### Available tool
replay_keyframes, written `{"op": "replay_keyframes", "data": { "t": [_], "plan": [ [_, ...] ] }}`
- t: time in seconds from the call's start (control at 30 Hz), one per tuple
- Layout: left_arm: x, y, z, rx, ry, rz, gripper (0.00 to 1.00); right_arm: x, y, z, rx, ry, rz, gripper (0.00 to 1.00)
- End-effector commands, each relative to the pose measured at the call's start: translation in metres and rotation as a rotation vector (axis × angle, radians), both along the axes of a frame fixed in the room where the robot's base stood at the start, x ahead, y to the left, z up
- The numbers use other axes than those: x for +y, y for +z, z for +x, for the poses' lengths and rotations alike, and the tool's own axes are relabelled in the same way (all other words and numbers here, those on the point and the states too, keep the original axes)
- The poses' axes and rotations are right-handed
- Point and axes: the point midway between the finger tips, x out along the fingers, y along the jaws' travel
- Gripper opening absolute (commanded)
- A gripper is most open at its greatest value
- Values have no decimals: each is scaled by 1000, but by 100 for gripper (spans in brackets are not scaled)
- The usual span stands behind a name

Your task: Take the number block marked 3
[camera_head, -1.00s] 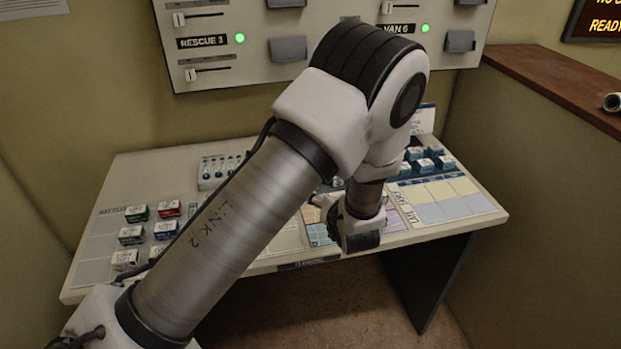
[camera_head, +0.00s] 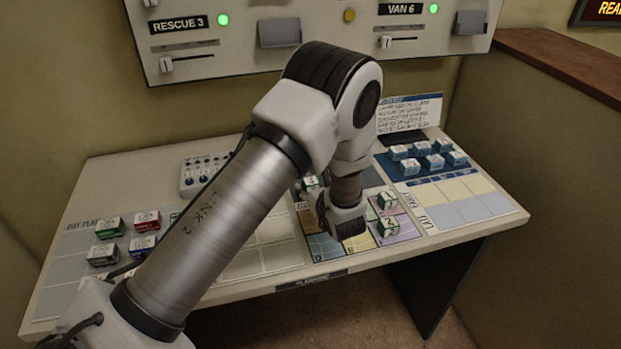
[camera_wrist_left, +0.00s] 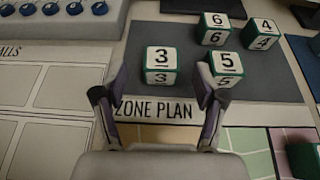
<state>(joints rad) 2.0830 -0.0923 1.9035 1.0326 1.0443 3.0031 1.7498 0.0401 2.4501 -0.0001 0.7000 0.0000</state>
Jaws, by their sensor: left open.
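The number block marked 3 (camera_wrist_left: 161,63), white with green edges, sits on the dark grey area above the "ZONE PLAN" lettering in the left wrist view. My left gripper (camera_wrist_left: 157,92) is open and empty. The block lies just beyond its fingertips, roughly between them in the picture and seemingly not touched. In the head view the left gripper (camera_head: 344,222) hangs low over the coloured zone plan, and its arm hides part of the desk. My right gripper is in neither view.
Block 5 (camera_wrist_left: 226,67) stands close by the right finger. Blocks 6 (camera_wrist_left: 214,29) and 4 (camera_wrist_left: 262,33) stand behind. Two numbered blocks (camera_head: 387,227) are on the plan's right side. A knob panel (camera_wrist_left: 58,20) is at the upper left. Several blue-edged blocks (camera_head: 436,162) stand right.

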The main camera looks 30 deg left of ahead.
Motion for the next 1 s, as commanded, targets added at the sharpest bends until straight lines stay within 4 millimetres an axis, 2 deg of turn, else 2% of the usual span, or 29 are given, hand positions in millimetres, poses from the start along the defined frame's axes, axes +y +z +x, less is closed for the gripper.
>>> {"op": "replay_keyframes", "data": {
  "t": [0.03,0.2,0.43,0.47,0.6,1.0],
  "plan": [
    [7,1,4,3,5,-2,71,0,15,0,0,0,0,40],
    [26,-14,22,0,3,-1,71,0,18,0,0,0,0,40],
    [28,-17,24,0,1,0,71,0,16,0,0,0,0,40],
    [28,-17,24,0,1,0,64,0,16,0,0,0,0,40],
    [28,-17,24,0,1,0,15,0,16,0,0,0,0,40],
    [28,-16,25,2,1,0,14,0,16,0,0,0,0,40]
  ]
}}
